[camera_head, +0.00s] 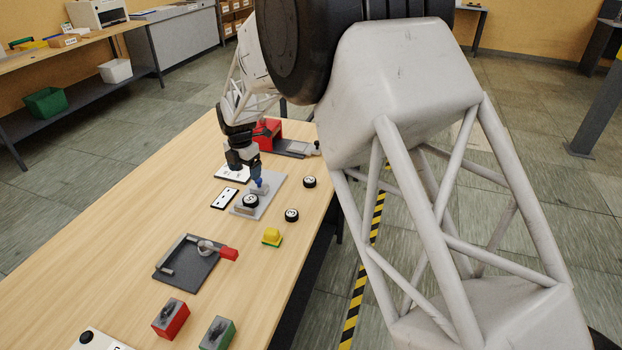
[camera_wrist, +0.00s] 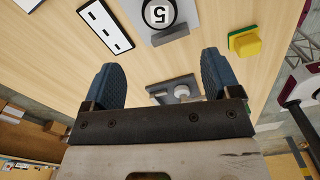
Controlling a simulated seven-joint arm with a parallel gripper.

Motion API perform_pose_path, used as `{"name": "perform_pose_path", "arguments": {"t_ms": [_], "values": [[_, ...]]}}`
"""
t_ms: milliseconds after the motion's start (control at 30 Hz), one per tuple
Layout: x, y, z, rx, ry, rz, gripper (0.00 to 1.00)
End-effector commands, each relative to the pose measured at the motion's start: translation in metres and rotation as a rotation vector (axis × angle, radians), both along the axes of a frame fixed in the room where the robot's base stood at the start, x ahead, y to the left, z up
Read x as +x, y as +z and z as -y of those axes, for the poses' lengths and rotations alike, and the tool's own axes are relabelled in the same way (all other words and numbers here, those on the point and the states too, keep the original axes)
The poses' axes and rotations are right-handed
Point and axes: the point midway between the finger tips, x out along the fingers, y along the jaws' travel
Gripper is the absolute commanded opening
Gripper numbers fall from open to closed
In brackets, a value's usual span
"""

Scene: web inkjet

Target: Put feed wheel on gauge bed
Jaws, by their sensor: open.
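A black wheel with a white face marked 5 (camera_head: 250,200) rests on a light grey plate (camera_head: 274,187), which looks like the gauge bed. The wheel also shows at the top of the wrist view (camera_wrist: 158,12), with the plate's edge around it. My gripper (camera_head: 256,180) is above the far part of the plate, beside the wheel and apart from it. In the wrist view its blue-grey fingers (camera_wrist: 162,75) are spread wide with nothing between them. Two similar wheels, one nearer (camera_head: 291,215) and one farther (camera_head: 309,182), lie on the table to the right of the plate.
A white card with black marks (camera_head: 224,198) lies left of the plate. A yellow-green block (camera_head: 272,237), a dark fixture with a red handle (camera_head: 187,270), and red (camera_head: 171,319) and green (camera_head: 217,333) boxes stand nearer. A red device (camera_head: 268,130) is behind. The left tabletop is clear.

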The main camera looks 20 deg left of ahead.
Motion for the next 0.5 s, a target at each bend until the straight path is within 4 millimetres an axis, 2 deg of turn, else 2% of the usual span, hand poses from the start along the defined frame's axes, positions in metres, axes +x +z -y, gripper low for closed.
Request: {"name": "perform_pose_path", "arguments": {"t_ms": [333,500], "values": [[0.001,0.003,0.003,0.001,-0.010,0.001,0.83],[0.004,0.018,0.024,0.005,-0.079,0.005,0.83]]}}
